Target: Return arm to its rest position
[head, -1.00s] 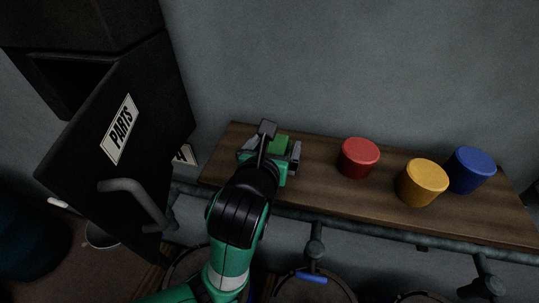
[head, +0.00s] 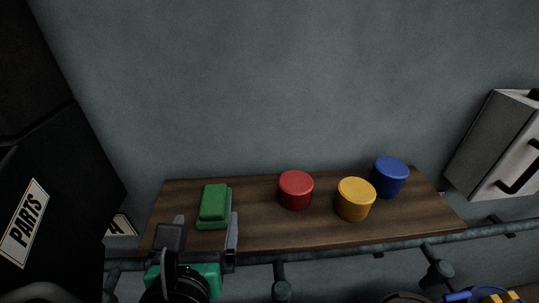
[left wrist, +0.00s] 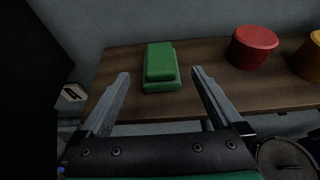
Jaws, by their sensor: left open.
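My left gripper (head: 205,240) is at the front left of the wooden shelf, with its arm coming in from the bottom of the head view. Its two fingers are spread apart with nothing between them, as the left wrist view (left wrist: 160,95) shows. A green block with a stepped top (head: 214,206) rests on the left end of the shelf, just beyond the fingertips and apart from them. It also shows in the left wrist view (left wrist: 161,66). My right gripper is not in view.
The shelf (head: 257,227) also holds a red cylinder (head: 295,190), a yellow cylinder (head: 355,199) and a blue cylinder (head: 390,177). A dark cabinet door marked PARTS (head: 75,175) stands close at left. A pale box with a handle (head: 500,145) hangs at right. Pipes run below the shelf.

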